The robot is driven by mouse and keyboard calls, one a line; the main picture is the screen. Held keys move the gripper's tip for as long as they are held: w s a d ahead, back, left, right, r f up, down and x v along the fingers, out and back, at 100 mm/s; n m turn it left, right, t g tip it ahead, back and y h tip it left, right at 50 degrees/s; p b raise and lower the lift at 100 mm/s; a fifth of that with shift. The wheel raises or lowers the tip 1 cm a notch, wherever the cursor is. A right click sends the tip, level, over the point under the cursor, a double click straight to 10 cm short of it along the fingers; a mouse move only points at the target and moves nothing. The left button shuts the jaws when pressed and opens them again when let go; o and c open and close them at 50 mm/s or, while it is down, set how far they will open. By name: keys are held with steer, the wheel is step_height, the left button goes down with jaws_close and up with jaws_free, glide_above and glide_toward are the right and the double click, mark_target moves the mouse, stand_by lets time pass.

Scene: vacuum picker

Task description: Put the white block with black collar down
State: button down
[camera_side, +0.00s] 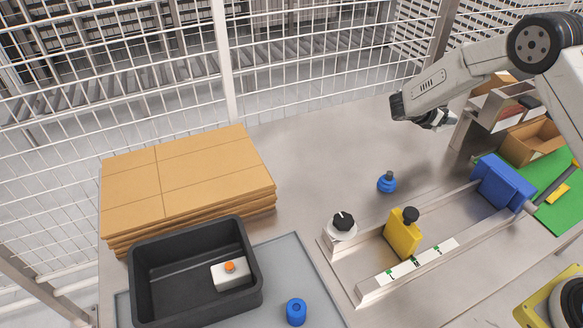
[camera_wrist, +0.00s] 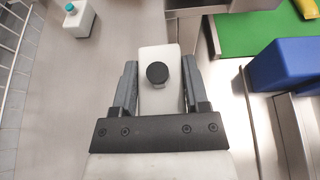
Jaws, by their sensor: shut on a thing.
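The white block with a black collar (camera_wrist: 160,96) is between the two dark fingers of my gripper (camera_wrist: 158,84) in the wrist view. The fingers press on its left and right sides, and its round black top faces the camera. In the side view my gripper (camera_side: 437,119) hangs at the upper right, above the far part of the metal table (camera_side: 330,150). The block is mostly hidden there by the wrist and fingers. I cannot tell from these views how high its underside is above the table.
A white block with a teal top (camera_wrist: 78,19) stands at upper left in the wrist view. A blue block (camera_side: 503,183), a yellow block (camera_side: 402,236) and a rail fixture (camera_side: 375,287) stand at right. A black tote (camera_side: 145,290) and cardboard stack (camera_side: 200,185) are left.

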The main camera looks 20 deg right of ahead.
mark_target(425, 140)
steer(key=shift+w+d+f, duration=0.3)
steer(key=shift+w+f, duration=0.5)
steer(key=shift+f, duration=0.2)
steer(key=shift+w+d+f, duration=0.25)
steer(key=shift+w+f, duration=0.55)
steer(key=shift+f, duration=0.15)
steer(key=shift+w+f, duration=0.25)
steer(key=shift+f, duration=1.6)
steer(key=shift+c, duration=0.4)
jaws_free()
steer(key=shift+f, duration=0.15)
